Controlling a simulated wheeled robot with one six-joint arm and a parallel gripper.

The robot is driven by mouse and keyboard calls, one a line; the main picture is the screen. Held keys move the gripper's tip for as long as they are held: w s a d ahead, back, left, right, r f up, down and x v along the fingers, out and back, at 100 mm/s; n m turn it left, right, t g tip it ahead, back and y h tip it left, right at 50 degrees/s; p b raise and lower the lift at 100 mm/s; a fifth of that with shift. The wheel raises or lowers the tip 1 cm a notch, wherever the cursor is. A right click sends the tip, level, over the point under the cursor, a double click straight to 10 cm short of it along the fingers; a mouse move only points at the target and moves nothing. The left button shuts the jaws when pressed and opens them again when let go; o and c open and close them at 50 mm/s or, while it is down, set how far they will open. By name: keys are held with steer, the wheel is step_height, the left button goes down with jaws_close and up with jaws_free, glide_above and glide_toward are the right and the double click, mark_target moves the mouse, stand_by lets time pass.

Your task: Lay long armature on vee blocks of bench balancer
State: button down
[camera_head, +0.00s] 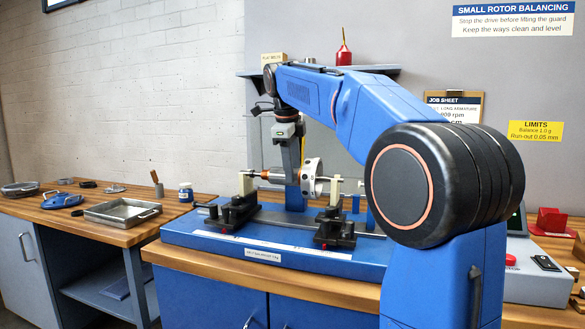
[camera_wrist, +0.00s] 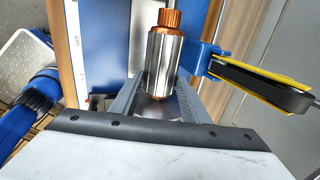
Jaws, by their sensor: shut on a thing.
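The long armature (camera_wrist: 164,62) has a silver core and a copper commutator, which point away from my gripper in the wrist view. In the head view its copper end (camera_head: 273,177) shows left of my gripper (camera_head: 296,190), which is shut on it and hides part of it. The bench balancer (camera_head: 270,254) is a blue bed with two black supports. These carry a left cream vee block (camera_head: 245,184) and a right one (camera_head: 335,187). The armature lies about level with the block tops; I cannot tell if its shaft touches them. A pale disc (camera_head: 313,178) with dark holes sits right of my gripper.
A yellow and black lever (camera_wrist: 262,87) on a blue part stands close beside the armature in the wrist view. A shelf (camera_head: 385,70) is on the wall behind my arm.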

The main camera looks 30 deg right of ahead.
steer(key=shift+f, duration=0.35)
stand_by(0.6)
steer(key=c, duration=0.9)
jaws_free()
steer(key=shift+f, duration=0.1)
steer(key=shift+c, duration=0.6)
steer(key=shift+r, duration=4.55)
